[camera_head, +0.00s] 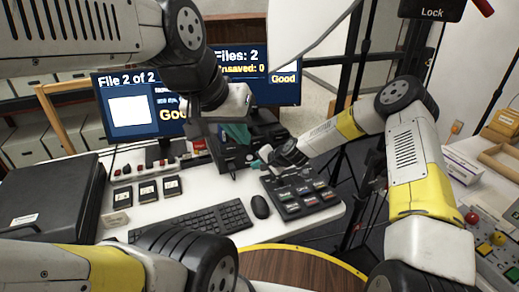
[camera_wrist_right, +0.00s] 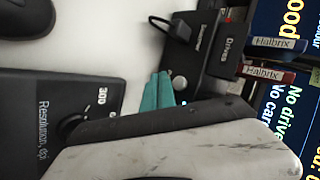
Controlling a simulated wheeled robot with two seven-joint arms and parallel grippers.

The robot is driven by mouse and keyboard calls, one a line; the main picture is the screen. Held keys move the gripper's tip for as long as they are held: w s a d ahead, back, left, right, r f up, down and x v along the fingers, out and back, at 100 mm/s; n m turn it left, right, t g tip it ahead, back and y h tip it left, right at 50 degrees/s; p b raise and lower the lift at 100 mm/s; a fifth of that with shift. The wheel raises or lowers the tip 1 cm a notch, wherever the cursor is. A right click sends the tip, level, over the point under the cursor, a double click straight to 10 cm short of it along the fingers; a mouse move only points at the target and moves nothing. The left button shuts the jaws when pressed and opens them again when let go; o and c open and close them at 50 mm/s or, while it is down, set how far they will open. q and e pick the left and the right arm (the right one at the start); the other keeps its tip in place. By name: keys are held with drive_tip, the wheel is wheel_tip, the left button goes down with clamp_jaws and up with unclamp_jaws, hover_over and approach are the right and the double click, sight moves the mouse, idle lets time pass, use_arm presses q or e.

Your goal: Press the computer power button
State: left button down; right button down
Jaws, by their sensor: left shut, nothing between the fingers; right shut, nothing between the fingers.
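A black computer unit (camera_head: 232,156) stands on the white desk below the monitors. In the right wrist view its front panel (camera_wrist_right: 192,62) carries the words Scanner and Drives, a round silver button (camera_wrist_right: 179,82) and a small blue light. I see no power label. My right gripper (camera_head: 262,156) is shut and empty, its teal fingertips close in front of the panel; they also show in the wrist view (camera_wrist_right: 157,92), just beside the silver button. I cannot tell whether they touch it. My left gripper (camera_head: 238,132) is shut and empty, above the computer unit.
A black control panel (camera_head: 302,196) lies right of the mouse (camera_head: 260,207). A keyboard (camera_head: 192,225), several small drives (camera_head: 148,191) and a black case (camera_head: 45,195) are on the desk. Two monitors (camera_head: 135,105) stand behind. Bare desk shows around the keyboard and mouse.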

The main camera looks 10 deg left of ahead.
drive_tip(key=shift+w+a, duration=0.5)
drive_tip(key=shift+w, duration=0.25)
idle(1.6)
drive_tip(key=shift+w+a, duration=0.25)
drive_tip(key=shift+w, duration=0.1)
drive_tip(key=shift+w+a, duration=0.25)
drive_tip(key=shift+w, duration=0.15)
idle(0.6)
drive_tip(key=shift+s+d, duration=0.1)
idle(0.4)
drive_tip(key=shift+s+d, duration=0.4)
drive_tip(key=shift+s, duration=0.25)
drive_tip(key=shift+s+d, duration=0.7)
drive_tip(key=shift+s, duration=0.35)
drive_tip(key=shift+s+d, duration=0.7)
drive_tip(key=shift+s, duration=0.3)
